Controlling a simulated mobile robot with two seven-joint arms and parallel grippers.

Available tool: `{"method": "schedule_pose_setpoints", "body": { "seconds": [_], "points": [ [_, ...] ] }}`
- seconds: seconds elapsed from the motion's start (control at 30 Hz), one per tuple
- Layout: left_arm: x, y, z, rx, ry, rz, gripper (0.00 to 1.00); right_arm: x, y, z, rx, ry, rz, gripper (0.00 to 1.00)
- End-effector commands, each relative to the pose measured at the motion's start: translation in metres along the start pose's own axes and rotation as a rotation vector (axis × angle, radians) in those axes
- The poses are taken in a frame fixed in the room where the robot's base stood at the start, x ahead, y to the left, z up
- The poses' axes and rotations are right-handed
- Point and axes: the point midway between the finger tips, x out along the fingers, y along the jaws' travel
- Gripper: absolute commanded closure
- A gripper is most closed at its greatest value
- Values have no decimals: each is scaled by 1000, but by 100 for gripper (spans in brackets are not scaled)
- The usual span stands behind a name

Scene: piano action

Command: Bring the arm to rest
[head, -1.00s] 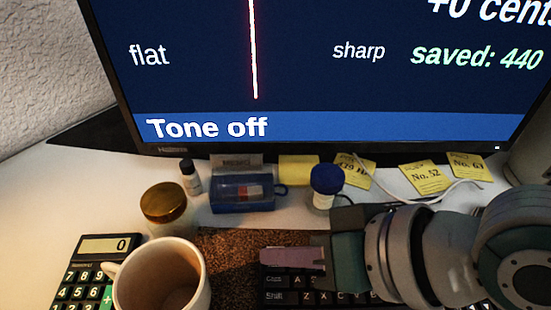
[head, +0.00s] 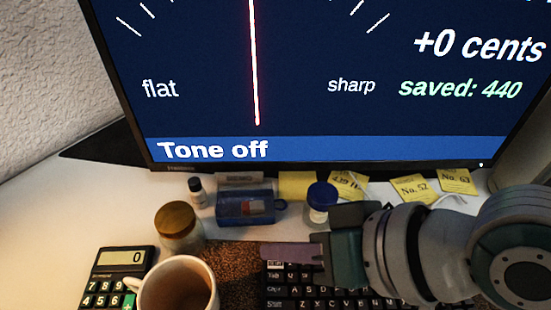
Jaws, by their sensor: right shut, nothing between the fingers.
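My right gripper (head: 290,252) comes in from the right and is shut and empty. Its fingers point left, over the back left part of the black keyboard (head: 330,293). I cannot tell how far above the keys it is. The monitor (head: 300,80) behind shows "Tone off", "+0 cents" and "saved: 440", with a red-white needle upright between "flat" and "sharp". My left gripper is not in view.
A mug (head: 180,287) and a calculator (head: 115,278) stand at the front left. Behind them are a jar with a wooden-looking lid (head: 180,228), a small bottle (head: 197,193), a blue box (head: 248,207) and a blue-capped jar (head: 321,203). Yellow notes (head: 413,188) lie below the monitor.

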Motion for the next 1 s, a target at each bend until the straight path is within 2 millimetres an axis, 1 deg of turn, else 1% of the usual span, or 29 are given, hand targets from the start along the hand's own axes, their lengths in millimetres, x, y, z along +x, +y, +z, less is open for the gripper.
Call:
{"method": "schedule_pose_setpoints", "body": {
  "seconds": [0.57,0.67,0.77,0.83,0.87,0.9,0.97,1.0],
  "points": [
    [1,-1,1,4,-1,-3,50,1,1,1,0,-1,0,100],
    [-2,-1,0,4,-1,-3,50,-2,-3,0,-3,-2,1,100],
    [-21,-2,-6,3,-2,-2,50,-22,-20,-3,-32,-9,11,100],
    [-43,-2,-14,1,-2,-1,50,-50,-36,-7,-63,-18,43,100],
    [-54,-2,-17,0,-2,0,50,-65,-41,-9,-77,-20,67,100],
    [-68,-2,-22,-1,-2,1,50,-87,-44,-11,-92,-29,111,100],
    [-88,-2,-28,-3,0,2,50,-122,-42,-11,-103,-47,196,100],
    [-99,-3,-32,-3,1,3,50,-145,-37,-9,-102,-65,258,100]
  ]
}}
